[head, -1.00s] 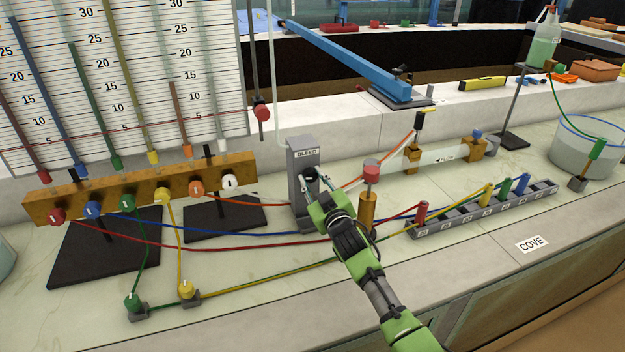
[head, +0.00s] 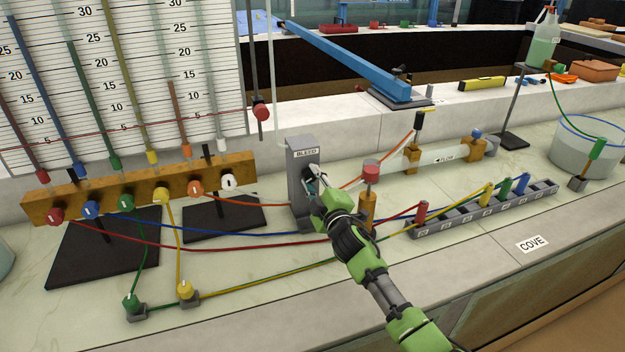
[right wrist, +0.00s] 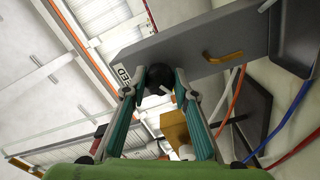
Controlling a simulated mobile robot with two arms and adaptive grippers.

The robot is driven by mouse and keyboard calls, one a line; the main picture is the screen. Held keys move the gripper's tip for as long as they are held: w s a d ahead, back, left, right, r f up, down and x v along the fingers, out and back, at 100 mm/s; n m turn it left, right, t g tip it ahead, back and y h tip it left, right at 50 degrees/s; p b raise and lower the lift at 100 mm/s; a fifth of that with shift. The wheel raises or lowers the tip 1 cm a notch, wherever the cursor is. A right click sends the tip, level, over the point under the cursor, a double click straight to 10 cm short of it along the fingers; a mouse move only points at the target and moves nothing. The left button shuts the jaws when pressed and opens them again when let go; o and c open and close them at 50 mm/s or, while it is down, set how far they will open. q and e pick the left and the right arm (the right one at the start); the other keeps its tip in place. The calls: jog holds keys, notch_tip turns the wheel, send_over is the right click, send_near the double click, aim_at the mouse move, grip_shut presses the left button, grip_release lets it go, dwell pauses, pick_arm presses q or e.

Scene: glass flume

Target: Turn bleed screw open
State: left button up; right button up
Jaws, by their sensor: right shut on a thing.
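The grey bleed block (head: 299,190) stands upright on the bench, with a BLEED label (head: 307,152) near its top. My right gripper (head: 316,178) is at the front face of the block, just below the label. In the right wrist view its two fingers (right wrist: 160,84) are shut on the black bleed screw (right wrist: 157,75), one on each side of it. In the head view the fingers mostly hide the screw. How far the screw is turned I cannot tell. My left gripper is out of view.
A brass post with a red cap (head: 370,172) stands close to the right of my gripper. Red, blue and orange tubes run past the block. A wooden manifold (head: 145,187) is at the left, and a grey rack (head: 455,219) at the right. The front bench strip is mostly clear.

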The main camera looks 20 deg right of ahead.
dwell(0.5)
jog(key=o, duration=1.1)
jog(key=shift+c, duration=0.2)
jog(key=shift+s, duration=0.1)
jog(key=s, duration=1.2)
jog(key=shift+d, duration=0.2)
jog(key=shift+f, duration=0.1)
